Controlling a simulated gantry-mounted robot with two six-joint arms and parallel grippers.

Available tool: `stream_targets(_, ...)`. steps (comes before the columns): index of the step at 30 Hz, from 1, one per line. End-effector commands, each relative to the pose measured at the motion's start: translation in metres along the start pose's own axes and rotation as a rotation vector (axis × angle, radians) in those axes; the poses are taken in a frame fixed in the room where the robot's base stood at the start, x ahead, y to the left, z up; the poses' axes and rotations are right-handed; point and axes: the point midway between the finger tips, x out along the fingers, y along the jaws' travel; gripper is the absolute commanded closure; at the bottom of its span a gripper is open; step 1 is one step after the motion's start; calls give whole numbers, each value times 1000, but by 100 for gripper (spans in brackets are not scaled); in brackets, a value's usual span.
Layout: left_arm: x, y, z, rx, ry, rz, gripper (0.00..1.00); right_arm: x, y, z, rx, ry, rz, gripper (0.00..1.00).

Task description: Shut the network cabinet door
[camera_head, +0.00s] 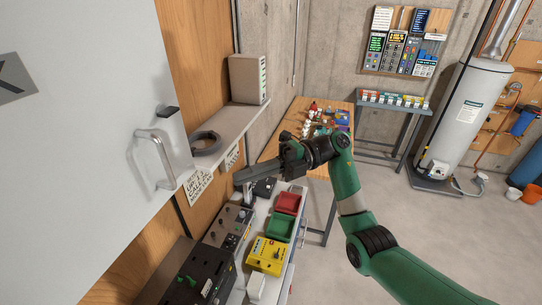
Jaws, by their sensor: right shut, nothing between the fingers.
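The network cabinet door (75,150) is a large light grey panel filling the left of the head view. My right gripper (241,178) is shut and empty. It points left toward the door from the right, apart from the handle, above the equipment bench. My left gripper is out of view.
A shelf (222,142) beside the door holds a cable coil (206,142) and a grey box (248,79). Below are a yellow device (267,256), red bin (288,203) and green bin (280,228). A wooden table (343,105) stands behind my arm. Open floor lies right.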

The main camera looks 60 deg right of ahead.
Motion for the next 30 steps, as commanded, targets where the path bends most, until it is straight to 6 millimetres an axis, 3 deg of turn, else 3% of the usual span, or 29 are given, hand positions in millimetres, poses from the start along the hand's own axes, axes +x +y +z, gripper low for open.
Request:
stream_targets(1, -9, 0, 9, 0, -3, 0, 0, -10, -6, 6, 0, -2, 0, 100)
stream_targets(6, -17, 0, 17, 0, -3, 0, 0, -39, -5, 23, 2, -1, -1, 100)
stream_targets(12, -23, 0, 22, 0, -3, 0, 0, -61, -3, 36, 0, 0, 0, 100)
stream_targets(30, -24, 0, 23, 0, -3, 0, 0, -69, -2, 41, -2, 1, 1, 100)
